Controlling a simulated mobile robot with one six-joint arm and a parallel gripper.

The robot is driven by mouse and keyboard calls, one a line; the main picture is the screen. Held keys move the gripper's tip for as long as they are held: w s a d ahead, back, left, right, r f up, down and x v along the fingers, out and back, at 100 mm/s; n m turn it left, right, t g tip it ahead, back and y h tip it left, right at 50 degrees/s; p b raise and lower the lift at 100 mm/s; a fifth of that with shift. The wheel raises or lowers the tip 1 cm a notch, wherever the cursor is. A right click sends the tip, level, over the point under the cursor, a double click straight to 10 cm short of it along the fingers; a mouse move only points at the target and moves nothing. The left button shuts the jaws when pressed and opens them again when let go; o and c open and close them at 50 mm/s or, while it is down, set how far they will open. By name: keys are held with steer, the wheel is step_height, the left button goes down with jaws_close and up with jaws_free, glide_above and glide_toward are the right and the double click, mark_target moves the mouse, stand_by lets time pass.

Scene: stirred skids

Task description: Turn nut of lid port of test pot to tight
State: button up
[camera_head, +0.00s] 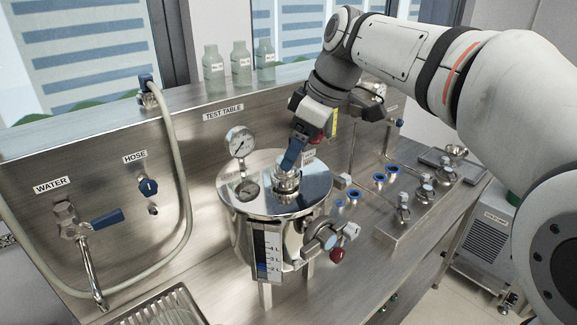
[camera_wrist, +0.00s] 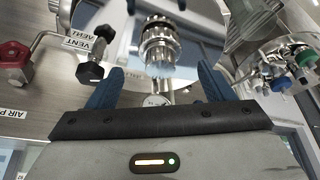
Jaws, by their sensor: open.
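The test pot (camera_head: 245,232) is a shiny steel vessel with a flat lid on the steel bench in the head view. The lid port with its ribbed nut (camera_head: 285,184) stands up from the lid. In the wrist view the nut (camera_wrist: 158,42) lies just ahead of the fingers, roughly centred between them. My gripper (camera_head: 289,163) is over the lid port, with a blue finger close to the nut. In the wrist view my gripper (camera_wrist: 160,70) is open, its two blue fingers apart and nothing held. Whether a finger touches the nut I cannot tell.
A pressure gauge (camera_head: 239,142) rises from the lid beside the port. A level scale (camera_head: 267,252) and a side valve (camera_head: 330,237) are on the pot's front. A valve manifold (camera_head: 420,205) stands to the right. A water tap (camera_head: 75,225) and hose are at left.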

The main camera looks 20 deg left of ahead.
steer(key=x, duration=0.5)
steer(key=shift+a+f, duration=0.1)
steer(key=shift+f, duration=0.25)
steer(key=shift+c, duration=0.4)
steer(key=c, duration=0.9)
